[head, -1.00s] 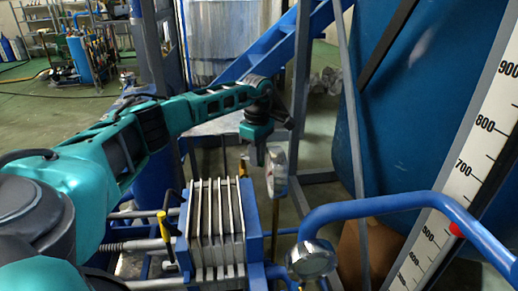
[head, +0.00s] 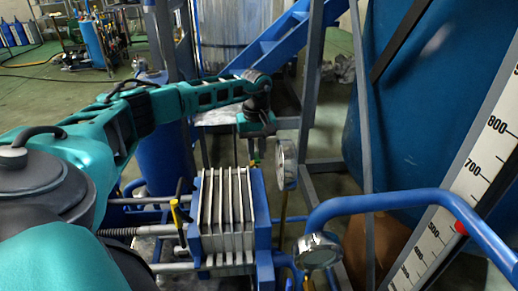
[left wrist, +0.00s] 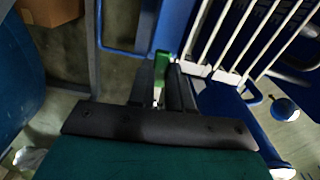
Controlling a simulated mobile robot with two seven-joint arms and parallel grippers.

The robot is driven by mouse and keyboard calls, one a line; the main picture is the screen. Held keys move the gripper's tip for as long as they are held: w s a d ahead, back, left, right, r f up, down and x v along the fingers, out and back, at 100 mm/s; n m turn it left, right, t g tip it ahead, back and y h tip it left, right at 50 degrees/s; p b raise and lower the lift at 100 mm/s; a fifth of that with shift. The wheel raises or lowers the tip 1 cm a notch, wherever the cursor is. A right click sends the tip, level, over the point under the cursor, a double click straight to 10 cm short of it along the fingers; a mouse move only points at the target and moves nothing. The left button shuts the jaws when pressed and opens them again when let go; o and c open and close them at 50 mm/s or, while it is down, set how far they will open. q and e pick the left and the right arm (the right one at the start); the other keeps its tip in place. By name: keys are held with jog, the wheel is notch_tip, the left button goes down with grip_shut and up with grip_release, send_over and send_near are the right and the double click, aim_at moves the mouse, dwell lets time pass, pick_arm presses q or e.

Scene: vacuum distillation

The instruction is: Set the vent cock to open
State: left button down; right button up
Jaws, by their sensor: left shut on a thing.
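My left gripper (head: 256,152) hangs at the far end of the plate stack, just left of a round gauge. Its fingers are shut on a small green handle (left wrist: 161,68), which I take to be the vent cock's handle. In the left wrist view, the gripper (left wrist: 162,92) shows its two dark fingers close together, with the green handle at their tips. In the head view only a small green bit shows below the fingers. The cock's body and the handle's exact angle are mostly hidden. My right gripper is in neither view.
A round gauge (head: 287,165) is close right of the gripper, and another gauge (head: 318,250) is nearer. A blue pipe (head: 385,201), a scale board (head: 455,205) and a blue tank (head: 432,110) bound the right.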

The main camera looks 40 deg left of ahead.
aim_at(256, 156)
pick_arm(q)
jog(key=shift+s+m, duration=0.15)
jog(key=shift+m, duration=0.15)
jog(key=c, duration=1)
grip_release()
jog(key=shift+c, duration=0.2)
jog(key=shift+r, duration=0.1)
notch_tip(256, 156, up, 13)
jog(key=shift+f, duration=0.2)
